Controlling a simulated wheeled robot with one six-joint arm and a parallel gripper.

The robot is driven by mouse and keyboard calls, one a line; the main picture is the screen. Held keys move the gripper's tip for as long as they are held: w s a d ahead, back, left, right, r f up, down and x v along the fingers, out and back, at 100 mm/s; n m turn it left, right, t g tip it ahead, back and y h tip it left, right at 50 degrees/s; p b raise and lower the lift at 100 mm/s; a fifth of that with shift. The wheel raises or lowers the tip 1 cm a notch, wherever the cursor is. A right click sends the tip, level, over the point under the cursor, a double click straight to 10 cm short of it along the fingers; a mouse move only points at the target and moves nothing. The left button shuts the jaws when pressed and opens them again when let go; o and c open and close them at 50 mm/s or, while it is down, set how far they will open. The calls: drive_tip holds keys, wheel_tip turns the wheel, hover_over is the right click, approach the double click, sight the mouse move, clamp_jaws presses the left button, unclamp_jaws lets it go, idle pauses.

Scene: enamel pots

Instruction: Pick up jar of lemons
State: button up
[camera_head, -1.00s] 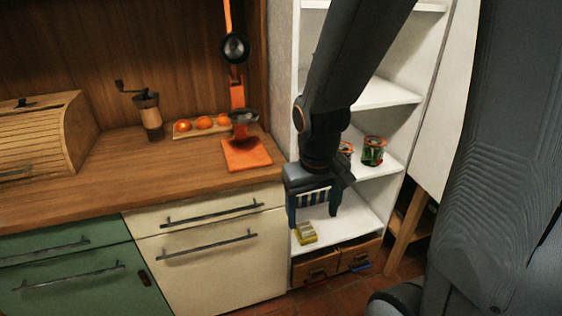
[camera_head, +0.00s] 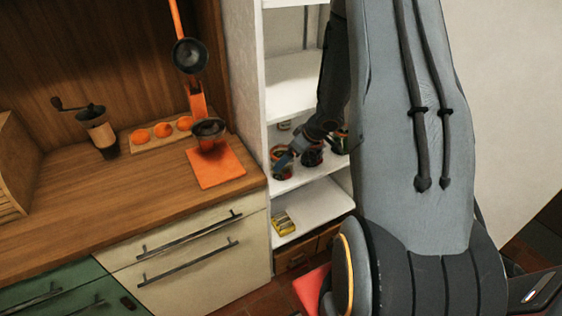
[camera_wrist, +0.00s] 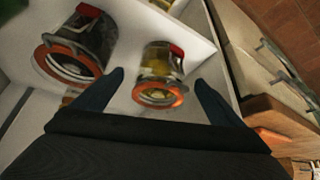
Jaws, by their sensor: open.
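The jar of lemons (camera_wrist: 157,60) is a clear glass jar with yellowish contents and an orange ring at its lid. In the wrist view it shows between my gripper's two open fingertips (camera_wrist: 160,80), with no visible contact. In the head view a jar (camera_head: 282,172) that looks like the same one stands on the white shelf (camera_head: 297,184) at the end near the counter. My gripper (camera_head: 285,160) is at that jar there, partly covering it. Its contents cannot be made out in the head view.
A darker-filled jar (camera_wrist: 85,40) stands close beside the lemon jar; it also shows in the head view (camera_head: 313,156). Another jar (camera_head: 341,143) stands farther right, partly behind my arm. A yellow box (camera_head: 283,223) sits on the shelf below. The wooden counter (camera_head: 120,195) is to the left.

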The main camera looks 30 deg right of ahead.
drive_tip(key=shift+x, duration=0.95)
drive_tip(key=shift+p+x, duration=0.55)
drive_tip(key=shift+x, duration=1.95)
drive_tip(key=shift+s+d, duration=0.1)
drive_tip(key=shift+s, duration=0.05)
drive_tip(key=c, duration=1.8)
drive_tip(key=shift+c, duration=1.4)
